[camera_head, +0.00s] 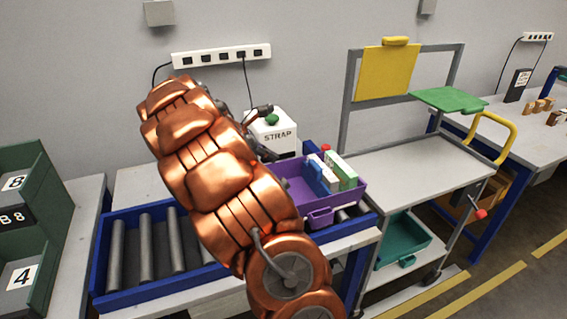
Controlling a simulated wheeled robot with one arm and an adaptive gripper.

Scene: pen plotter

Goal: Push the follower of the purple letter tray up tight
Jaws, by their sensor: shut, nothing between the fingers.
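The purple letter tray (350,196) sits on the roller conveyor right of my arm, with its handle on the near side. Upright blue, white and green pieces (333,172) stand together toward its right side, and its left part looks empty. I cannot clearly tell which piece is the follower. My gripper (269,156) is dark, shut and empty, mostly hidden behind my copper arm. It is near the tray's far left corner; I cannot tell whether it touches the tray. My arm also hides the tray's left edge.
A white box marked STRAP (276,134) with a green button stands behind the tray. The blue-framed roller conveyor (150,291) runs left under my arm. A grey cart (415,174) with a yellow panel stands at right, a teal bin (402,243) on its lower shelf. Green numbered bins (25,225) are at left.

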